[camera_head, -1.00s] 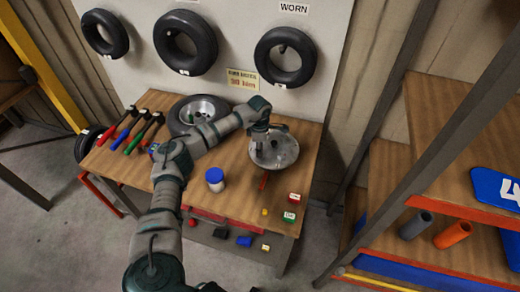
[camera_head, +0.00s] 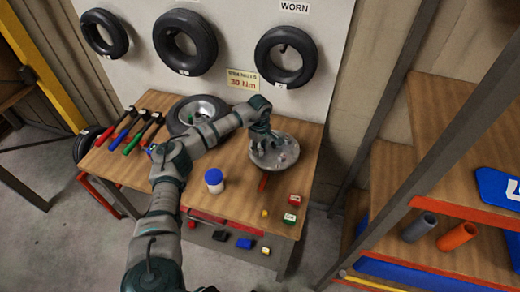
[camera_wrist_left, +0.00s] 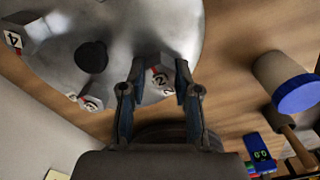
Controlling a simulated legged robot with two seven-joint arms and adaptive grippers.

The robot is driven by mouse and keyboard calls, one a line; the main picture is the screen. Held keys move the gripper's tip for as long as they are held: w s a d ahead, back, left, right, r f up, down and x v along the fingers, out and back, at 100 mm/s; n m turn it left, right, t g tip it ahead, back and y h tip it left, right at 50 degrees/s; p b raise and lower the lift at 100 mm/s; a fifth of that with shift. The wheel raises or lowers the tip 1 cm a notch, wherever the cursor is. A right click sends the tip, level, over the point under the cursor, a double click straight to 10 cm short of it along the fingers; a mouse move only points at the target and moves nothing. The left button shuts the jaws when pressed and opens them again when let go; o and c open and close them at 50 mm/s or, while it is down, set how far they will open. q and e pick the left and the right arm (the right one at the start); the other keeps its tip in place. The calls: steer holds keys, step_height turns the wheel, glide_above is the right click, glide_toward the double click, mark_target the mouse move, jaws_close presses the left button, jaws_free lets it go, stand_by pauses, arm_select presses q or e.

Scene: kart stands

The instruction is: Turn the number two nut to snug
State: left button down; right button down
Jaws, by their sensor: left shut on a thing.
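The metal wheel disc (camera_head: 288,154) lies on the wooden table; it fills the upper left of the left wrist view (camera_wrist_left: 60,45). The number two nut (camera_wrist_left: 158,82), with a white "2" label, sits on the disc between my left fingers. My left gripper (camera_head: 263,147) is over the disc, its fingers (camera_wrist_left: 160,75) shut on that nut from both sides. The nut's lower part and its seat are partly hidden, so I cannot tell how far down it sits. A nut labelled 3 (camera_wrist_left: 90,103) and one labelled 4 (camera_wrist_left: 13,39) are also on the disc. My right gripper is not in view.
A blue-lidded white jar (camera_head: 215,181) stands left of the disc. Small red (camera_head: 294,200) and green (camera_head: 290,218) blocks lie near the table's front right. A tyred wheel (camera_head: 198,113) and coloured-handled tools (camera_head: 135,130) are at the back left. A "30 Nm" sign (camera_head: 243,80) hangs behind.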

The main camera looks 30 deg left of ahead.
arm_select(q)
steer(key=shift+w+a+r, duration=0.1)
steer(key=shift+r, duration=0.05)
stand_by(0.4)
steer(key=c, duration=1)
jaws_free()
steer(key=shift+c, duration=0.2)
steer(key=shift+o, duration=1)
steer(key=shift+r, duration=0.1)
step_height(320, 180, up, 11)
steer(key=shift+r, duration=0.2)
steer(key=shift+a+f, duration=0.1)
